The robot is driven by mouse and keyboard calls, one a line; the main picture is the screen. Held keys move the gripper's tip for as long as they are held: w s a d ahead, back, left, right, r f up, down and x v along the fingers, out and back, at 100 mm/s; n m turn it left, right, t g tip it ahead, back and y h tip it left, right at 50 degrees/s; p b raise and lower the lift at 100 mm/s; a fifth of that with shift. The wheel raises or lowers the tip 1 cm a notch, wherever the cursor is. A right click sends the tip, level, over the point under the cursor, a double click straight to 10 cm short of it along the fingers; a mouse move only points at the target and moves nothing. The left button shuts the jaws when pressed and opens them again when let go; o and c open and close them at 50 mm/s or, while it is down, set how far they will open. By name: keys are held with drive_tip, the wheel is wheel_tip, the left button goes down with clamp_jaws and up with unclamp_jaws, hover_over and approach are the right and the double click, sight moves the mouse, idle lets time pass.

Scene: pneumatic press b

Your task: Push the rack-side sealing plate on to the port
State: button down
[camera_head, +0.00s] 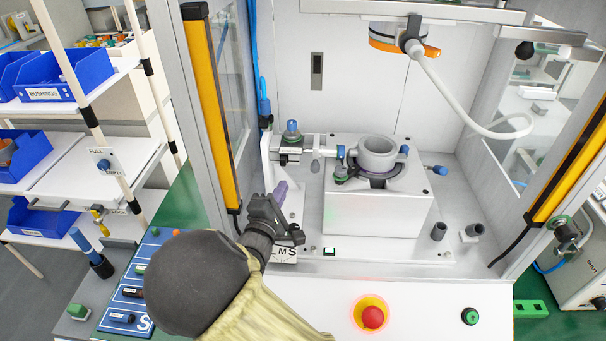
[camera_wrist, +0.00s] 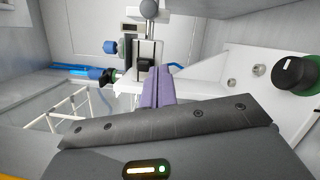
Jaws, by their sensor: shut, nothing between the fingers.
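The ring-shaped grey housing (camera_head: 377,152) sits on the white block (camera_head: 372,208) inside the press cell. On its left, the rack side, a slide unit (camera_head: 292,150) reaches toward it with a small blue plate (camera_head: 340,155) at its end, close against the housing. I cannot tell whether the plate touches the port. My gripper (camera_head: 280,188) is shut and empty, its purple fingertips pointing up, below and left of the slide unit.
A yellow-and-black post (camera_head: 210,105) stands left of my arm. A red stop button (camera_head: 372,317) and a green button (camera_head: 470,316) are on the front panel. A lamp with a white hose (camera_head: 470,95) hangs above. Shelves with blue bins (camera_head: 85,68) are at left.

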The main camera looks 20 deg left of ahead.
drive_tip(key=w, duration=0.4)
drive_tip(key=shift+w+r, duration=0.1)
drive_tip(key=shift+r, duration=0.1)
drive_tip(key=d, duration=0.1)
drive_tip(key=d+p, duration=0.1)
drive_tip(key=w+d+r, duration=0.1)
drive_tip(key=shift+d+p, duration=0.3)
drive_tip(key=shift+d, duration=0.05)
drive_tip(key=shift+r, duration=0.1)
